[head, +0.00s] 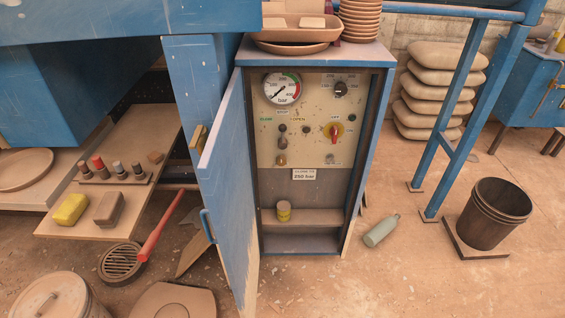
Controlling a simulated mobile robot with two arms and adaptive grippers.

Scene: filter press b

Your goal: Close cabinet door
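The blue cabinet (374,130) stands upright in the middle of the head view, with its front open. Its blue door (230,190) is swung wide open to the left, with its free edge towards me. A blue handle (208,226) sits on the door's outer side, at the left. Inside the cabinet is a control panel (310,130) with a round gauge, knobs and a yellow and red switch. Below it, a small yellow tin (284,210) stands on a shelf. Neither of my grippers is in view.
Left of the door, a low wooden shelf (150,130) holds a yellow sponge (70,209). A red-handled tool (161,228) leans near a round grate (122,263). A bottle (381,230) lies right of the cabinet, near a bucket (494,213). Plates (360,20) stand on top.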

